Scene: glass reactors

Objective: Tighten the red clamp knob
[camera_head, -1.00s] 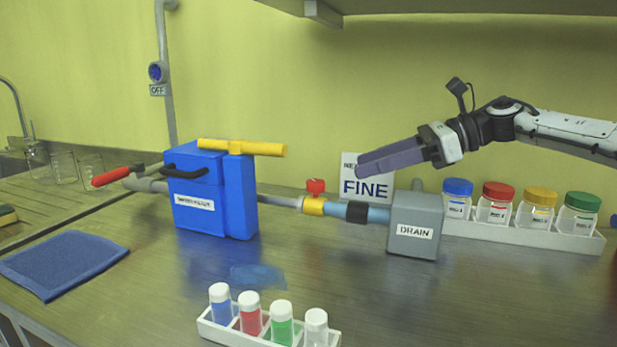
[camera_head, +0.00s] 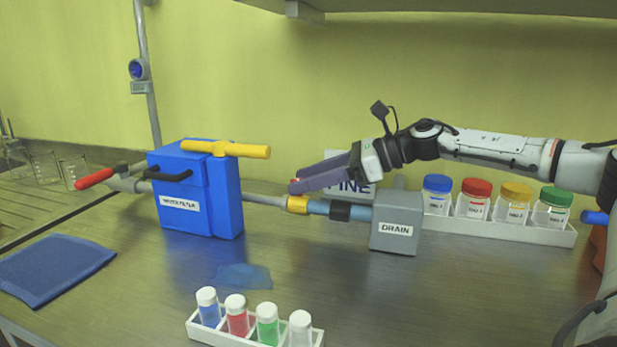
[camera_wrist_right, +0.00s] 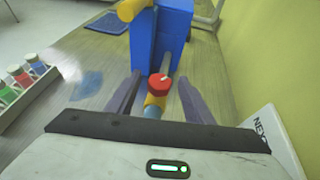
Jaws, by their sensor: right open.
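The red clamp knob (camera_wrist_right: 158,84) sits on the yellow clamp (camera_head: 297,204) of the pipe between the blue water filter (camera_head: 197,190) and the grey drain box (camera_head: 397,222). In the head view the knob (camera_head: 294,181) is mostly hidden by my right gripper's fingers. My right gripper (camera_head: 293,184) reaches in from the right, fingers pointing left at the knob. In the right wrist view the fingers of my right gripper (camera_wrist_right: 157,88) are apart, with the knob between them and visible space on both sides. My left gripper is not in view.
A rack of small vials (camera_head: 222,338) stands at the front, and a rack of lidded jars (camera_head: 560,235) at the back right. A sign (camera_head: 362,189) stands behind my right gripper. A blue cloth (camera_head: 52,268) lies at left.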

